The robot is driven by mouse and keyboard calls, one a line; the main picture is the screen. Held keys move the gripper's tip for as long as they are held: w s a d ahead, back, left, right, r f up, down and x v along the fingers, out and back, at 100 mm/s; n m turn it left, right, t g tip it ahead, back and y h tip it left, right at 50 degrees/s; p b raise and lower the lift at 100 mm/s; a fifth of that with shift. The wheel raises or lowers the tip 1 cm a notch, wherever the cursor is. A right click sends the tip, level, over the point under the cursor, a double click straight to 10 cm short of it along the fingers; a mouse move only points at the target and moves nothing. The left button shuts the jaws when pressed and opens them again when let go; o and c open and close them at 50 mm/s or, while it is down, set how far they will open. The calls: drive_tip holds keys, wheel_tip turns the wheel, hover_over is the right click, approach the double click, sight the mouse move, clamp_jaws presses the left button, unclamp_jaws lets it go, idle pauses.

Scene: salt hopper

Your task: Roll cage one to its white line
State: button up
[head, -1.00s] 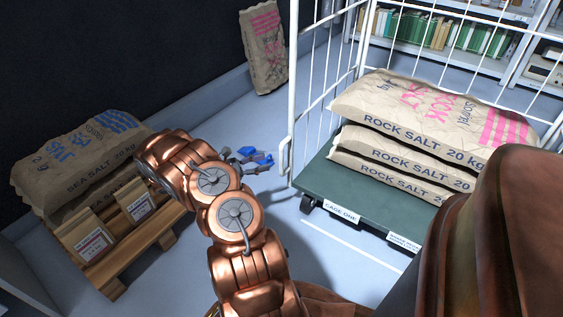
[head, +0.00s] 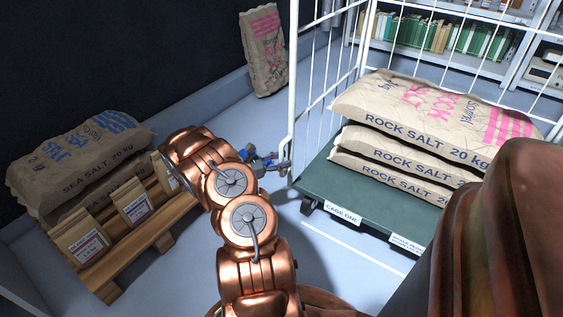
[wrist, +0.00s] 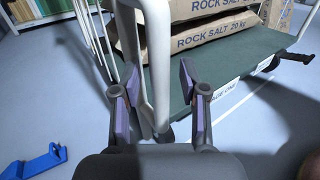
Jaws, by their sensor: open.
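Cage one (head: 310,184) is a white wire roll cage with a dark green deck and a "CAGE ONE" label, loaded with stacked rock salt sacks (head: 425,135). A white line (head: 352,248) lies on the floor along its front edge, apart from the deck. My gripper (head: 272,161) is at the cage's front left post, beside its white side handle (head: 285,158). In the wrist view, my open gripper (wrist: 160,84) has the white handle and post (wrist: 159,60) between its fingers, with gaps visible. The fingertips are partly hidden in the head view.
A wooden pallet (head: 150,232) with sea salt sacks (head: 85,160) and small packets stands at the left. A lone sack (head: 264,50) leans on the back wall. Shelves (head: 450,60) stand behind the cage. A blue bracket (wrist: 36,161) lies on the floor.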

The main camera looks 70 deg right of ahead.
drive_tip(key=shift+c, duration=0.4)
clamp_jaws()
